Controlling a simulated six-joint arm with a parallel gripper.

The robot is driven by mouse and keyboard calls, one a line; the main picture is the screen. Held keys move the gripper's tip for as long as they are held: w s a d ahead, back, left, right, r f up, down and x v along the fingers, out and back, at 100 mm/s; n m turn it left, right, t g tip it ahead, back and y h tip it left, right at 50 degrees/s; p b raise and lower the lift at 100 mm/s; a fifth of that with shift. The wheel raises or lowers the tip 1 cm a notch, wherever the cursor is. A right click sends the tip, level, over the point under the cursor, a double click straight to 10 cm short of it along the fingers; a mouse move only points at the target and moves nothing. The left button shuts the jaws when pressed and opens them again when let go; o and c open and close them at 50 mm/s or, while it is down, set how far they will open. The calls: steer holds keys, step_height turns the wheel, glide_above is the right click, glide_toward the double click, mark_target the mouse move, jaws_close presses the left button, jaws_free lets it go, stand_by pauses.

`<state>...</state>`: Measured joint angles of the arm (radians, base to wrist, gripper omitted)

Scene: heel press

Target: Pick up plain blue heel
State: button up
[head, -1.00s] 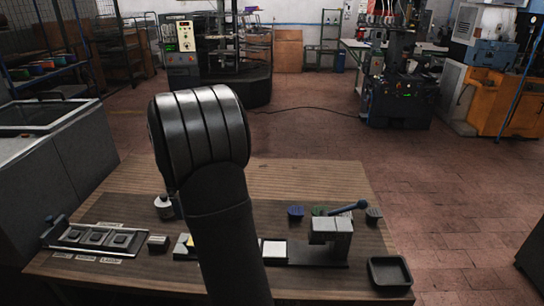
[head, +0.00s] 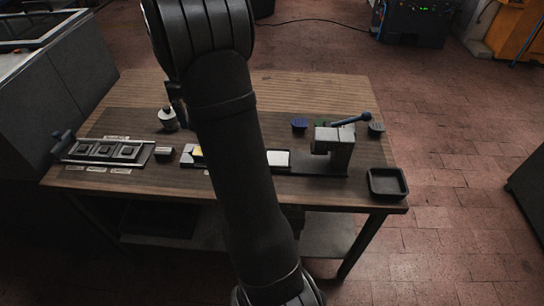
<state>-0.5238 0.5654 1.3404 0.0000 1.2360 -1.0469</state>
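A small dark blue heel (head: 299,124) stands on the table behind the press, at its left. Whether its top is plain is too small to tell. A green piece (head: 321,123) is just right of it, mostly hidden by the press. A grey heel-like piece (head: 376,129) stands right of the press. My arm crosses the middle of the view and hides part of the table. My gripper is not clearly seen; only a dark edge shows past the arm's left side, and no fingertips can be made out.
The grey press (head: 335,147) has a blue-ended lever reaching right, above the table. A black tray (head: 387,183) sits at the front right corner. The table's back strip (head: 310,92) is clear.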

steer(key=c, duration=0.3)
steer(key=shift+c, duration=0.2)
steer(key=f, duration=1.2)
steer(key=shift+s, duration=0.2)
steer(key=shift+w+f, duration=0.15)
steer(key=shift+f, duration=2.55)
